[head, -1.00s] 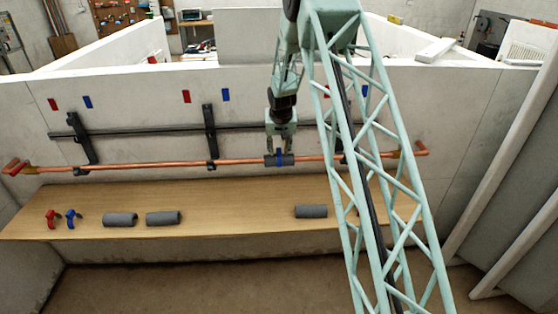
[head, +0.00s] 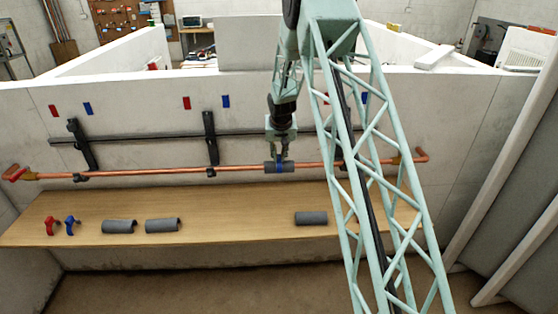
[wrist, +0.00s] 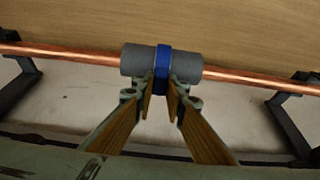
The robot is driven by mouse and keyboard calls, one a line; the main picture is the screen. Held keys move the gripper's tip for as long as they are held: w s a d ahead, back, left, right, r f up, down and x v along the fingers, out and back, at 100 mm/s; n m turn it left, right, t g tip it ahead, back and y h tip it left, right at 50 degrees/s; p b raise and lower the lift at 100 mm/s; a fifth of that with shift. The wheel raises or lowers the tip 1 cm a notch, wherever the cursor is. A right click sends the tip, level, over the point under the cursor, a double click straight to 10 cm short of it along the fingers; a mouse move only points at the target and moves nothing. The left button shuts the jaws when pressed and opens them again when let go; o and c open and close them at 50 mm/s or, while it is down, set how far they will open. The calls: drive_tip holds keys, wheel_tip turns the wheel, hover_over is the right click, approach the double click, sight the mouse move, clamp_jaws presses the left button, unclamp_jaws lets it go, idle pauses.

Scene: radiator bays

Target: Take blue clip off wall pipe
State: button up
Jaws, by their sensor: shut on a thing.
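The blue clip (wrist: 162,66) is a band around a grey foam sleeve (wrist: 138,59) on the copper wall pipe (wrist: 70,52). My gripper (wrist: 162,85) is shut on the near side of the blue clip, one finger on each side, in the wrist view. In the head view, my gripper (head: 279,150) reaches down to the sleeve, with the blue clip (head: 279,167) small between its fingers. The clip still sits around the sleeve. The clip's far side is hidden.
A wooden shelf (head: 250,203) below the pipe carries a red clip (head: 51,226), another blue clip (head: 71,224) and several loose grey sleeves (head: 311,218). Dark brackets (head: 210,140) hold the pipe against the wall. My lattice arm covers the pipe's right part in the head view.

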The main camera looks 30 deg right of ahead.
sight(279, 157)
wheel_tip(279, 157, up, 10)
idle(0.7)
drive_tip(key=shift+f+b, duration=0.1)
drive_tip(key=shift+b, duration=0.2)
idle(0.3)
